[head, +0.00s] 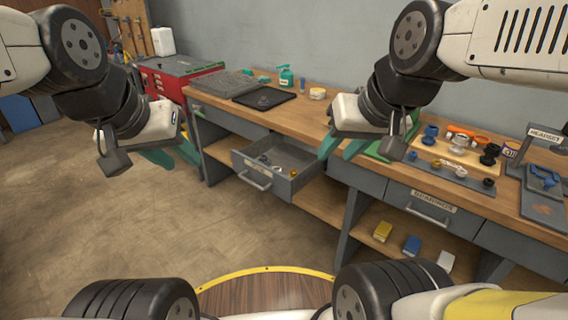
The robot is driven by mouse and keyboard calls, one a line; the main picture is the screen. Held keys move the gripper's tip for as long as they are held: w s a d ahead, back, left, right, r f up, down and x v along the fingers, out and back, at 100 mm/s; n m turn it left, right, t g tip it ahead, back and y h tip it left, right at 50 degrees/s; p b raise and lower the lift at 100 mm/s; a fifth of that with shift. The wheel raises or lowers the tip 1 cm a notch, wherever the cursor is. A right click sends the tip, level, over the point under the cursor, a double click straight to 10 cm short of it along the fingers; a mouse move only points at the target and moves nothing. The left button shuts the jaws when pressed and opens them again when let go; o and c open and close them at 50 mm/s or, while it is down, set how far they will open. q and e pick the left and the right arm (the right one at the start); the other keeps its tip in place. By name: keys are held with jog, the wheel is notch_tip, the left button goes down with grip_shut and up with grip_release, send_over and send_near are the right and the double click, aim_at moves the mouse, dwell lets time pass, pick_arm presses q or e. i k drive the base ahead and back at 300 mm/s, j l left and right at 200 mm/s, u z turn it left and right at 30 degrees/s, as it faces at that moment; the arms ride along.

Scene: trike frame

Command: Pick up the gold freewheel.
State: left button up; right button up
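A small gold part (437,163), which looks like the gold freewheel, sits among other parts on the right of the workbench; it is too small to be sure. My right gripper (340,150) has teal fingers spread apart and empty. It hangs over the bench's front edge, left of the gold part and apart from it. My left gripper (175,158) is also open and empty, over the floor in front of the bench's left end. An open grey drawer (283,187) holds a few small metal-coloured and yellowish parts, too small to tell apart.
The workbench (312,112) runs along the wall. Floor at left is clear.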

aim_at(293, 172)
jog(key=i+j+z, duration=0.25)
jog(key=i+j, duration=0.15)
jog(key=j, duration=0.3)
jog(key=i+j+z, duration=0.15)
jog(key=j, duration=0.2)
jog(key=i+j+z, duration=0.1)
jog(key=j, duration=0.25)
jog(key=i+j+z, duration=0.15)
jog(key=j, duration=0.25)
jog(key=i+j+z, duration=0.15)
jog(key=j, duration=0.3)
jog(key=i+j+z, duration=0.1)
jog(key=j, duration=0.3)
jog(key=i+j+z, duration=0.15)
jog(key=j, duration=0.3)
